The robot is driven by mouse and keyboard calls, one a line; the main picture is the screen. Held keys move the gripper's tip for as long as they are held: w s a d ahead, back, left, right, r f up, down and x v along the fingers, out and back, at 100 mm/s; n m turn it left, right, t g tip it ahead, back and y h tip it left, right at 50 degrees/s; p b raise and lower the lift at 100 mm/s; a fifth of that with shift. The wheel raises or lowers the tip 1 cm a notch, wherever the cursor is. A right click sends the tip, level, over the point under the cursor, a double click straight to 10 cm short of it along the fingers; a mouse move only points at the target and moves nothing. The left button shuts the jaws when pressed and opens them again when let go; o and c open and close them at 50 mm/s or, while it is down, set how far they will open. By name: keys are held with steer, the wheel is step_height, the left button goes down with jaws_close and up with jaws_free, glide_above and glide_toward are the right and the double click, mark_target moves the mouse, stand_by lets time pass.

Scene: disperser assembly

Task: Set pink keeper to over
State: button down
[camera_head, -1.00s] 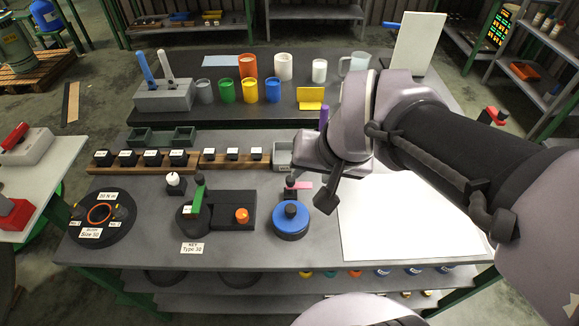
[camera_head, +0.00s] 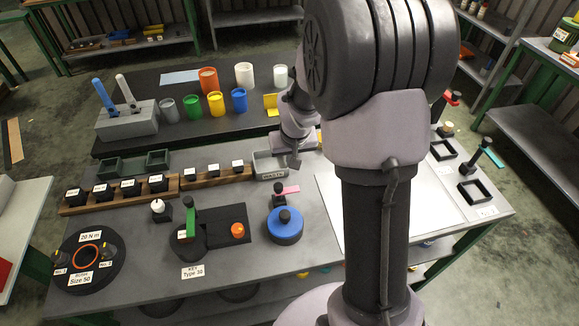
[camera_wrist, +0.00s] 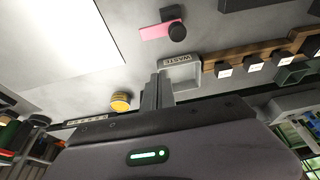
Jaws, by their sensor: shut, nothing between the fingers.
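The pink keeper (camera_head: 290,189) is a flat pink bar at a dark post, behind the blue round disc (camera_head: 285,232) in the head view. The bar points to the right, lying about level. In the wrist view the pink keeper (camera_wrist: 158,30) is at the top, with a round black knob at its right end. My gripper (camera_head: 291,162) is at the right side of the grey WASTE tray (camera_head: 265,170), behind the keeper and apart from it. In the wrist view my gripper (camera_wrist: 158,90) has its fingers together and empty, beside the tray.
A green lever (camera_head: 190,222) and an orange knob (camera_head: 238,230) are left of the blue disc. A white sheet (camera_head: 330,215) lies to the right, partly behind my arm. Wooden racks with black blocks (camera_head: 127,189) are at left. Cups (camera_head: 216,104) stand farther back.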

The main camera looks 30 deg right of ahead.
mark_target(287, 190)
steer(key=b+x, duration=0.2)
steer(key=x, duration=0.6)
steer(key=shift+s+a+f+b, duration=0.1)
steer(key=shift+s+f+b, duration=0.2)
steer(key=shift+b, duration=0.1)
steer(key=shift+s+a+r+b, duration=0.1)
steer(key=shift+s+a+b, duration=0.1)
steer(key=shift+s, duration=0.55)
steer(key=shift+s+a+r+b, duration=0.15)
steer(key=shift+s+a, duration=0.1)
steer(key=shift+s, duration=0.55)
